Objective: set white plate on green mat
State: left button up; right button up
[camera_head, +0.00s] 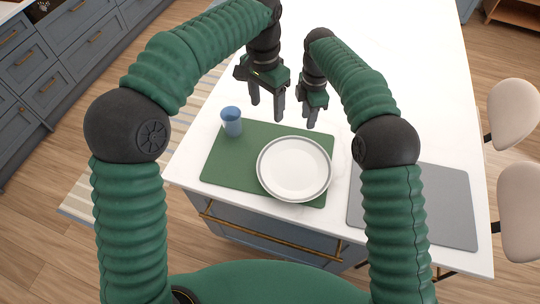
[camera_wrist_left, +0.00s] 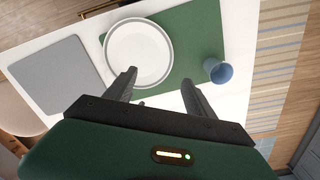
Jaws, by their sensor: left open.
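The white plate (camera_head: 294,169) lies face up on the right part of the green mat (camera_head: 231,172), close to the mat's front and right edges. A slight overhang there is hard to judge. The plate (camera_wrist_left: 138,52) and mat (camera_wrist_left: 200,35) also show in the left wrist view. My left gripper (camera_head: 267,101) is open and empty, above the counter behind the mat. In the left wrist view its fingers (camera_wrist_left: 160,92) are apart, with the plate beyond them. My right gripper (camera_head: 310,109) hangs beside it, behind the plate and apart from it; its finger gap is unclear.
A blue cup (camera_head: 231,121) stands on the mat's back left corner; it also shows in the left wrist view (camera_wrist_left: 218,71). A grey mat (camera_head: 440,205) lies bare at the right. The white counter behind is clear. Stools (camera_head: 514,115) stand at the right.

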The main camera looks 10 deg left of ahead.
pick_arm(q)
jog(key=shift+a+r, duration=0.1)
jog(key=shift+r, duration=1.25)
pick_arm(e)
jog(key=o, duration=0.8)
